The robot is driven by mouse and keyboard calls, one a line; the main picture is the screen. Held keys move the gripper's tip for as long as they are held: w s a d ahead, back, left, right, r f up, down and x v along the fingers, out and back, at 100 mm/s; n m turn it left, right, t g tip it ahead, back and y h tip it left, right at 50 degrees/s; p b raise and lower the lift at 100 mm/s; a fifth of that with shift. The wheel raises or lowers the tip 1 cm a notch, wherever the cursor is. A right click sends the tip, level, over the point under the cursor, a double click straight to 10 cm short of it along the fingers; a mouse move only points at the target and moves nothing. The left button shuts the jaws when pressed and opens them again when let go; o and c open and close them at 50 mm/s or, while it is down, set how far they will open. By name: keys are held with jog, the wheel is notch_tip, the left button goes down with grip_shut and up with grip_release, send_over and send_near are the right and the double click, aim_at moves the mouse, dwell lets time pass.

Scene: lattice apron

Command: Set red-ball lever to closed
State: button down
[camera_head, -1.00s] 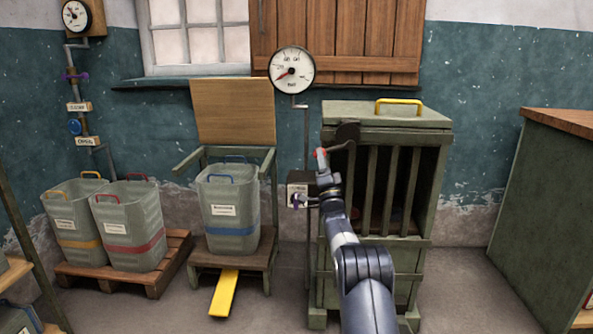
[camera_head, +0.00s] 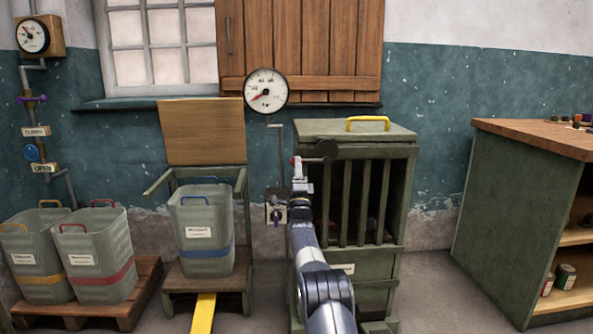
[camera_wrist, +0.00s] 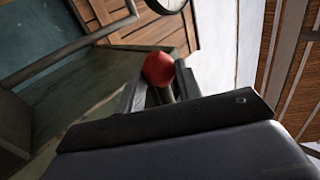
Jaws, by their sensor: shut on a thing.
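The red-ball lever shows its red ball (camera_head: 295,160) at the upper left front corner of the green slatted cabinet (camera_head: 351,131). Its arm runs right, near level, to a dark round piece (camera_head: 327,150). My gripper (camera_head: 300,178) is at the ball end, reaching up from below, and is shut on the lever. In the wrist view the red ball (camera_wrist: 158,68) sits at the fingertips (camera_wrist: 160,93). Part of the lever's arm is hidden by the fingers.
A round gauge (camera_head: 266,91) hangs above. A bin with a blue band (camera_head: 206,253) stands on a wooden seat to the left. A wood-topped counter (camera_head: 522,138) is at the right, with clear floor between.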

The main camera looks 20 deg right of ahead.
jog(key=shift+r, duration=0.25)
jog(key=c, duration=1)
grip_release()
jog(key=shift+f, duration=0.1)
jog(key=shift+o, duration=0.2)
jog(key=shift+f, duration=0.1)
jog(key=p+v, duration=0.1)
jog(key=v, duration=0.9)
jog(key=shift+s+f, duration=0.2)
jog(key=shift+s, duration=0.05)
jog(key=shift+a, duration=0.1)
jog(key=b+x, duration=0.1)
jog(key=x, duration=0.9)
jog(key=shift+w+r, duration=0.2)
jog(key=shift+w, duration=0.05)
jog(key=shift+f, duration=0.1)
